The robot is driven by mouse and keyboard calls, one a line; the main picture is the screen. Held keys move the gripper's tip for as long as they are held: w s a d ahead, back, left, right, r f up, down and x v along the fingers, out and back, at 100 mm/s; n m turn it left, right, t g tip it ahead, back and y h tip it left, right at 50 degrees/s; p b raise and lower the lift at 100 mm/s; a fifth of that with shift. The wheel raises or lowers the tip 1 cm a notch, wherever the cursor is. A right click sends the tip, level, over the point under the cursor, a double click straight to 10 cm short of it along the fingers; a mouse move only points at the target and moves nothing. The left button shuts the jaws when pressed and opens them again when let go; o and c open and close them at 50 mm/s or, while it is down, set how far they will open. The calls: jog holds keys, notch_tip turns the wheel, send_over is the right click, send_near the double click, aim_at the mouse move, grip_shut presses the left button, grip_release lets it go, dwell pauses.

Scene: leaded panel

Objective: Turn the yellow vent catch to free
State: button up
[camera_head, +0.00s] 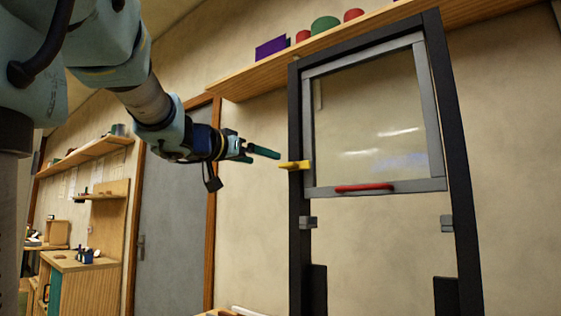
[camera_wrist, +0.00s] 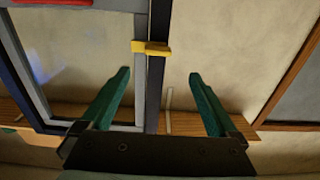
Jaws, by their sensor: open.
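The yellow vent catch (camera_head: 294,165) sits on the left post of the dark frame (camera_head: 435,70), beside the lower left part of the glazed panel (camera_head: 370,110). It sticks out to the left, roughly level. In the wrist view the yellow catch (camera_wrist: 152,48) lies ahead of my fingers, near the top middle. My gripper (camera_head: 265,153) is left of the catch in the head view, apart from it. In the wrist view my gripper (camera_wrist: 160,82) has its two green fingers spread wide, with nothing held between them.
A red bar (camera_head: 364,187) runs along the panel's lower edge. Grey brackets (camera_head: 308,222) sit lower on the posts. A wooden shelf (camera_head: 240,85) with coloured objects runs above. A grey door (camera_head: 175,210) stands behind my arm. The wall between door and frame is bare.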

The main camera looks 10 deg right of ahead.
aim_at(294, 165)
jog(key=p+x, duration=0.1)
jog(key=x, duration=0.9)
jog(key=shift+d, duration=0.3)
jog(key=shift+c, duration=0.2)
jog(key=c, duration=1.3)
jog(key=shift+c, duration=0.2)
